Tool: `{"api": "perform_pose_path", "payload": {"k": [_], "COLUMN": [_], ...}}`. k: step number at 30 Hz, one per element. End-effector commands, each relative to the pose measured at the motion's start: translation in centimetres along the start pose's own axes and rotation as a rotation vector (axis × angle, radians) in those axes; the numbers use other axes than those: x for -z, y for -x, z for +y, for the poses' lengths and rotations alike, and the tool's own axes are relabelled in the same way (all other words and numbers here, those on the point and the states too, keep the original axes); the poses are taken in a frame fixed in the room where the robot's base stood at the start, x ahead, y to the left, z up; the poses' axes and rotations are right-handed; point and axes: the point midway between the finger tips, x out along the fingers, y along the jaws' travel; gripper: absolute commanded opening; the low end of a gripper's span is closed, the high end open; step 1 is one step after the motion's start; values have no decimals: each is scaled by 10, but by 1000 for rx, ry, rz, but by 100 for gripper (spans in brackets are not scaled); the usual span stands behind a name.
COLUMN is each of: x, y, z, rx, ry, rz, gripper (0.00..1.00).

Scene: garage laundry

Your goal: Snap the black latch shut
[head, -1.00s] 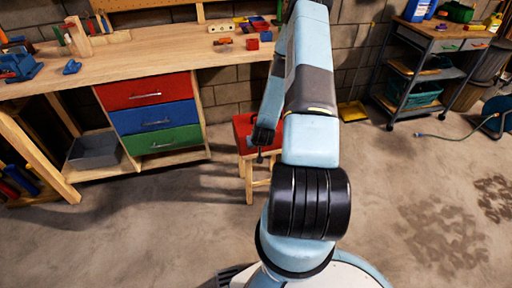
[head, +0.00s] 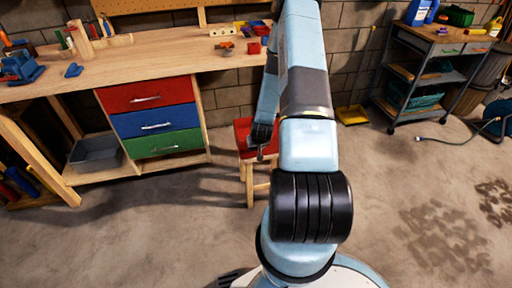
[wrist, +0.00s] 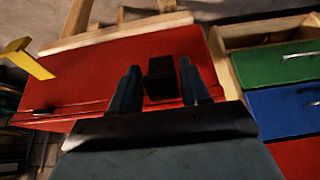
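A red box (wrist: 80,81) fills much of the wrist view, with a seam along its near side. It shows in the head view as a small red patch (head: 242,130) on a wooden stool, mostly behind my arm. The black latch (wrist: 160,80) is a dark block against the red surface in the wrist view. My gripper (wrist: 159,88) has its two fingers apart, one on each side of the latch, with red showing in the gaps. Whether the latch is seated cannot be told. In the head view my gripper (head: 261,139) is at the red box.
A wooden workbench (head: 150,58) stands behind and to the left, with red, blue and green drawers (head: 155,118). The wooden stool (head: 248,180) stands right of the drawers. A grey cart (head: 430,75) is at the back right. The concrete floor is open at the right.

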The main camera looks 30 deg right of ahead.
Motion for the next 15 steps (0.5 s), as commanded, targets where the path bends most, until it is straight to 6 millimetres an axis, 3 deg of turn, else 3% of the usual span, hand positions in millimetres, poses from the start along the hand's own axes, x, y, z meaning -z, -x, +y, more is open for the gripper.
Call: {"api": "perform_pose_path", "payload": {"k": [4, 15], "x": [0, 2], "y": [0, 8], "z": [0, -1], "rx": [0, 1], "ry": [0, 2], "rz": [1, 3], "gripper": [60, 60]}}
